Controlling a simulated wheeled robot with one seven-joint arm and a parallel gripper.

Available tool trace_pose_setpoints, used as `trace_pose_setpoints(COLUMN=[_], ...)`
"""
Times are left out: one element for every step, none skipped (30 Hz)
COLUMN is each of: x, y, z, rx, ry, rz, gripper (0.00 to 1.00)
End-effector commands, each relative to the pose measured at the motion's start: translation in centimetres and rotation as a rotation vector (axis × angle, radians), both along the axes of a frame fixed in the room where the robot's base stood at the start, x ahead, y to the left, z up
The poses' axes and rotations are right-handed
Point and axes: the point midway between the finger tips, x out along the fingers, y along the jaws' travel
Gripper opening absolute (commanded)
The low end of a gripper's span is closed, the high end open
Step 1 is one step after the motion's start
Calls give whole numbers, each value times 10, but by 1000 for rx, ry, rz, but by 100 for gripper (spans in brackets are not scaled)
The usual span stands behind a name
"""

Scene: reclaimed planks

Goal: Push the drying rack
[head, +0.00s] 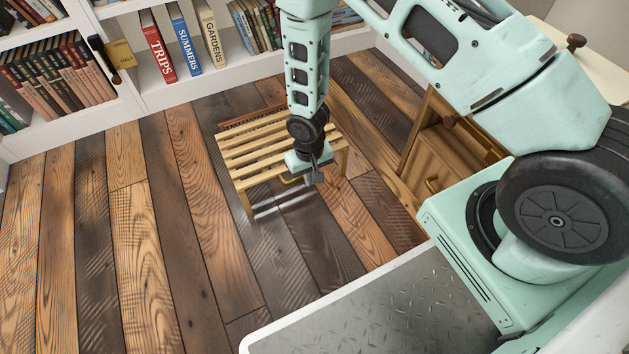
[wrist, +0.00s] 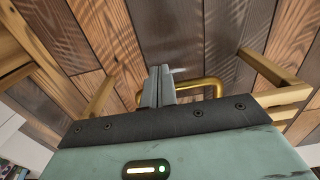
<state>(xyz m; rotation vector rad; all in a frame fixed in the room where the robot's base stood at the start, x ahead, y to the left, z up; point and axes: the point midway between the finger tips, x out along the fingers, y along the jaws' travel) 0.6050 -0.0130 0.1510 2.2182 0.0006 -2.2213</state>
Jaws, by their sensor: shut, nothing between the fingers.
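The drying rack (head: 250,152) is a low wooden stand with pale slats on top, upright on the plank floor. A brass handle (head: 290,180) shows at its near side. My gripper (head: 316,181) is at the rack's near right part, pointing down, and hides some of the slats and the handle. In the wrist view the fingers of my gripper (wrist: 158,82) are together with nothing between them. The brass handle (wrist: 212,84) passes close by the fingers; I cannot tell whether they touch. Wooden parts of the rack (wrist: 276,94) show on both sides.
A white bookshelf (head: 125,72) with many books stands behind the rack. The plank floor (head: 130,260) is clear to the left and in front.

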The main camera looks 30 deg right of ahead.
Motion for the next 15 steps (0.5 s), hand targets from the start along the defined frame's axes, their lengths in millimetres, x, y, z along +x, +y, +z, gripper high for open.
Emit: trace_pose_setpoints(x=[15, 22, 31, 38, 45, 55, 61, 69, 78, 85, 92, 101, 108, 115, 124], y=[0, -1, 0, 0, -1, 0, 0, 0, 0, 0, 0, 0, 0, 0, 0], z=[5, 5, 5, 4, 4, 4, 3, 3, 3, 2, 2, 1, 1, 0, 0], rx=[3, 2, 3, 3, 3, 3, 3, 3, 3, 2, 2, 3, 3, 3, 3], ry=[-6, -6, -7, -6, -7, -7, -7, -7, -8, -7, -7, -8, -8, -7, -7], rz=[-7, -7, -6, -5, -7, -6, -6, -5, -6, -5, -6, -5, -5, -5, -5], gripper=[0, 0, 0, 0, 0, 0, 0, 0, 0, 0, 0, 0, 0, 0, 0])
